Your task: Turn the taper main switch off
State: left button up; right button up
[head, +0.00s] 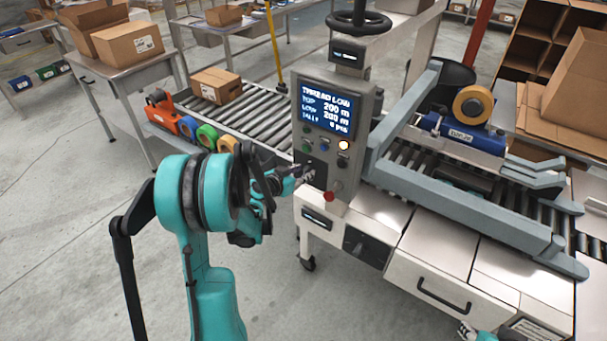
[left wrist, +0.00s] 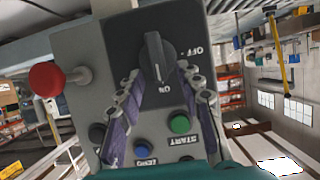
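The taper main switch (left wrist: 158,58) is a black rotary knob on the grey control box (head: 335,140). In the upside-down left wrist view its handle lies along the line to the ON label, with OFF to its side. My left gripper (head: 300,174) is at the lower front of the box and hides most of the switch in the head view. In the left wrist view the left gripper's fingers (left wrist: 163,98) are apart, one on each side of the handle's ON end, with nothing gripped. A part of my right gripper (head: 465,330) shows at the bottom edge; its fingers are unclear.
A red mushroom button (left wrist: 46,79) stands out beside the switch. A green START button (left wrist: 180,124) and a blue button (left wrist: 142,149) are close to the fingers. A roller conveyor (head: 250,110) runs behind the box, and the taper bed (head: 470,200) is to its right.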

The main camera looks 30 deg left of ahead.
pick_arm(q)
jog(key=shift+w+f, duration=0.1)
jog(key=shift+w, duration=0.25)
grip_shut()
jog(key=shift+a+f+n+t+h+b, duration=0.45)
jog(key=shift+n+h+b, duration=0.6)
jog(key=shift+n, duration=1.2)
jog(key=shift+a+f+n+t+h+b, duration=0.45)
jog(key=shift+n+h+b, duration=0.65)
jog(key=shift+n, duration=1.1)
jog(key=shift+a+f+n+t+h+b, duration=0.6)
jog(key=shift+n+h, duration=0.75)
jog(key=shift+n, duration=0.9)
jog(key=shift+d, duration=0.1)
